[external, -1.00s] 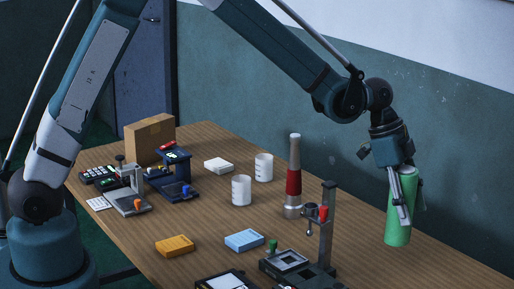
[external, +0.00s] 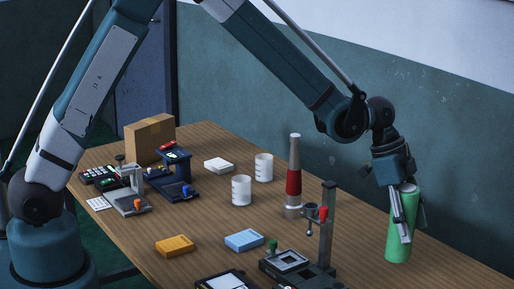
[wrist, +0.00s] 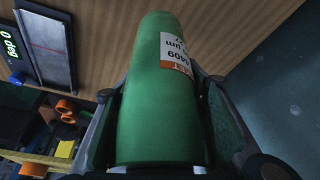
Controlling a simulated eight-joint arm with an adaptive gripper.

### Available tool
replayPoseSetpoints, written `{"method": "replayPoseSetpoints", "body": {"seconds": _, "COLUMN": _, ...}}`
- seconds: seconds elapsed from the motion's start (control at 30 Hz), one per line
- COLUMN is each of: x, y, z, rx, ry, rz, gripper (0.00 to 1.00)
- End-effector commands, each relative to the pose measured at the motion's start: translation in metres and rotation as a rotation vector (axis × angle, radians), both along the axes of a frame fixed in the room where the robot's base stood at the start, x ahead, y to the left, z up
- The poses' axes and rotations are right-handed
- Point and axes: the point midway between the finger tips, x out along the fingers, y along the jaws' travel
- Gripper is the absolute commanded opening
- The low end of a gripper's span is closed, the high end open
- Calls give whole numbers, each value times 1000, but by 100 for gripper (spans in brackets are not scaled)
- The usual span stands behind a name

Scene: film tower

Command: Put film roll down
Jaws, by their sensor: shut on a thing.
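The film roll is a green cylinder (external: 402,226) at the right of the external view, upright or nearly so. My gripper (external: 403,215) is shut on it, with the fingers on its sides. In the wrist view the green film roll (wrist: 160,95) fills the middle, with a white and orange label, and a finger shows on each side. Its lower end is over or on the right part of the wooden table (external: 340,240); I cannot tell whether it touches.
A black stand with a column (external: 327,225) is left of the film roll. A red and silver cylinder (external: 294,180) stands behind it. White cups (external: 242,190), an orange block (external: 174,246) and a blue block (external: 244,240) are farther left. A teal wall (external: 440,180) runs behind the table.

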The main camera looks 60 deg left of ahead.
Motion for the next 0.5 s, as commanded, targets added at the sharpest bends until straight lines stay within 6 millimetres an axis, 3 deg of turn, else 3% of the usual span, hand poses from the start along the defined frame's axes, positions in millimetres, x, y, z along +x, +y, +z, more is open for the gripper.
{"method": "replayPoseSetpoints", "body": {"seconds": 0.2, "x": 0, "y": 0, "z": -17, "rx": 0, "ry": 0, "rz": 0, "gripper": 19}}
{"method": "replayPoseSetpoints", "body": {"seconds": 0.5, "x": 0, "y": 0, "z": -18, "rx": 0, "ry": 0, "rz": 0, "gripper": 19}}
